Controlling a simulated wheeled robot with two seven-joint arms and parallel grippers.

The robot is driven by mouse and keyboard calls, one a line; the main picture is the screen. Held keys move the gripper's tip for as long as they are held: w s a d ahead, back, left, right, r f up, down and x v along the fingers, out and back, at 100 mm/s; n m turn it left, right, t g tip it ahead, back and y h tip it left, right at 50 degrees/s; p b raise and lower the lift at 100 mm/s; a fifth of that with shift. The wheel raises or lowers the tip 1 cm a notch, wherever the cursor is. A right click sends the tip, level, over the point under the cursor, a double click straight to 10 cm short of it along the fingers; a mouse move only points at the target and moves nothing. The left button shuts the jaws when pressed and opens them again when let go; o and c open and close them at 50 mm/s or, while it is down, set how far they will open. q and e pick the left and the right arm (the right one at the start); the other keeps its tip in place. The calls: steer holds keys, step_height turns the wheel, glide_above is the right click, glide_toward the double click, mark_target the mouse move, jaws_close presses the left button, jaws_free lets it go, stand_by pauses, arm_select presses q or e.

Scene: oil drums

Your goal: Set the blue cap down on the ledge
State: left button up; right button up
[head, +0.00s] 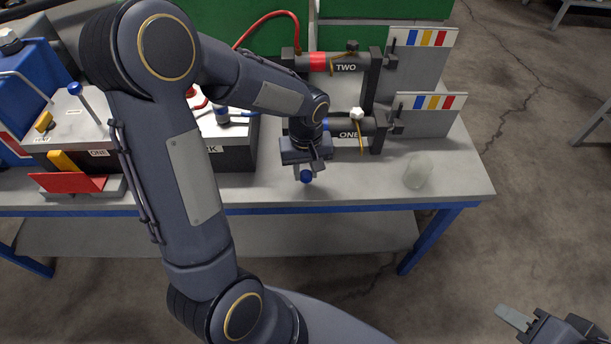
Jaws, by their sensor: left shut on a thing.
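The blue cap (306,177) is a small, dark blue round piece at the tips of my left gripper (307,168). The gripper points down and is shut on the cap, over the front part of the grey bench top (270,188). I cannot tell whether the cap touches the bench. No separate ledge stands out clearly; the bench top's front strip is bare below the cap. My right gripper (515,318) shows only partly at the lower right, away from the bench, and its opening is not clear.
Two dark cylinders labelled TWO (346,67) and ONE (349,134) are mounted behind the gripper. A translucent cup (418,170) stands to the right. A black box (235,155) and a red wedge (68,182) lie left. The bench front between is clear.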

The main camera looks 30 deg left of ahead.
mark_target(305, 173)
arm_select(q)
step_height(305, 173, down, 3)
steer(key=shift+r, duration=0.15)
steer(key=shift+b, duration=0.3)
steer(key=o, duration=0.9)
